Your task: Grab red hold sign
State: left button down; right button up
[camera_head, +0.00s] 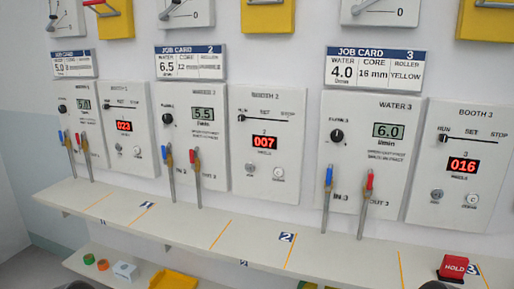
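The red hold sign (453,268) is a small red block with white "HOLD" lettering. It stands at the right end of the pale shelf, in front of the Booth 3 panel, with a dark part at its foot. The shelf (255,232) runs below the wall panels. Neither gripper can be made out. Only dark rounded tips, probably parts of my arms, show at the bottom edge, one at the lower left and one just below the sign. No finger is seen touching the sign.
Red- and blue-handled levers (368,190) stand along the shelf's back, before the water panels (371,150). Orange lines and blue number labels mark the shelf. A lower shelf (110,262) holds green and orange rings, a white box (124,271) and a yellow bin (172,280).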

aim_at(452, 269)
jog(key=l+z, duration=0.1)
jog(key=z, duration=0.3)
jog(key=l+z, duration=0.15)
jog(key=z, duration=0.2)
jog(key=l+z, duration=0.1)
jog(key=z, duration=0.3)
